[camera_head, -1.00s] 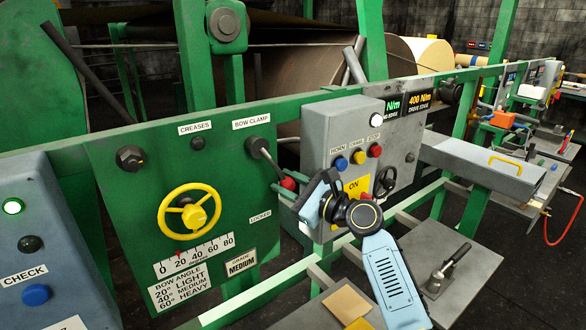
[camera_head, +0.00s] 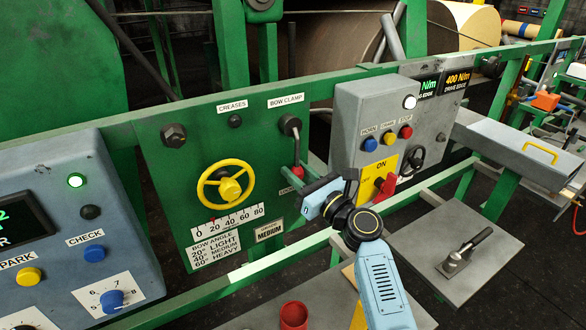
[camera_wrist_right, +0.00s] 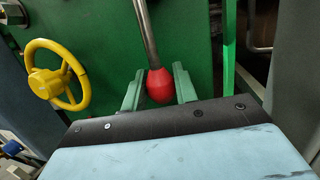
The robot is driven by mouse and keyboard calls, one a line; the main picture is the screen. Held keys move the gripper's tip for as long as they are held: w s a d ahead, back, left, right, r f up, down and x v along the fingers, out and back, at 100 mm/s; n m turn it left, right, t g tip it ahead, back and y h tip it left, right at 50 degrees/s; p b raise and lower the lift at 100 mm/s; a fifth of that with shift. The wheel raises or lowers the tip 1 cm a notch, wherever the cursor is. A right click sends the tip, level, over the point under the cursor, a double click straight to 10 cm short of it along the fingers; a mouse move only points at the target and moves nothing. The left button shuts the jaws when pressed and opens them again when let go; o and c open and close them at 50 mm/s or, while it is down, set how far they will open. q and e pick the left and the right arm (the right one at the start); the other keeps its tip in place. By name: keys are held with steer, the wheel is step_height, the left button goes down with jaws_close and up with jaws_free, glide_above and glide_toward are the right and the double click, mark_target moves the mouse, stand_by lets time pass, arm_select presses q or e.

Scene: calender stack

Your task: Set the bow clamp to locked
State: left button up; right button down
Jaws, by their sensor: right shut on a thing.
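The bow clamp lever (camera_head: 296,148) hangs from its pivot on the green panel, under the "BOW CLAMP" label (camera_head: 286,101). It points almost straight down, its lower end slightly right. Its red knob (camera_wrist_right: 160,86) sits between the green fingers in the right wrist view. My right gripper (camera_head: 300,176) is shut on this knob; its palm and fingers partly hide the knob in the head view. The "LOCKED" label (camera_head: 290,187) is beside the knob and partly covered by my gripper. My left gripper is not in view.
A yellow handwheel (camera_head: 228,187) is left of the lever and also shows in the right wrist view (camera_wrist_right: 55,75). A grey control box (camera_head: 385,140) with buttons and a red-handled switch stands close on the right. A green rail runs below; a red cup (camera_head: 293,316) is at the bottom.

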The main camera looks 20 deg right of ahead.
steer(key=shift+a, duration=0.1)
steer(key=c, duration=1.1)
jaws_free()
steer(key=shift+s+d+f, duration=0.15)
steer(key=shift+s+d, duration=0.1)
steer(key=shift+s, duration=0.2)
steer(key=b+v, duration=0.1)
steer(key=v, duration=1.1)
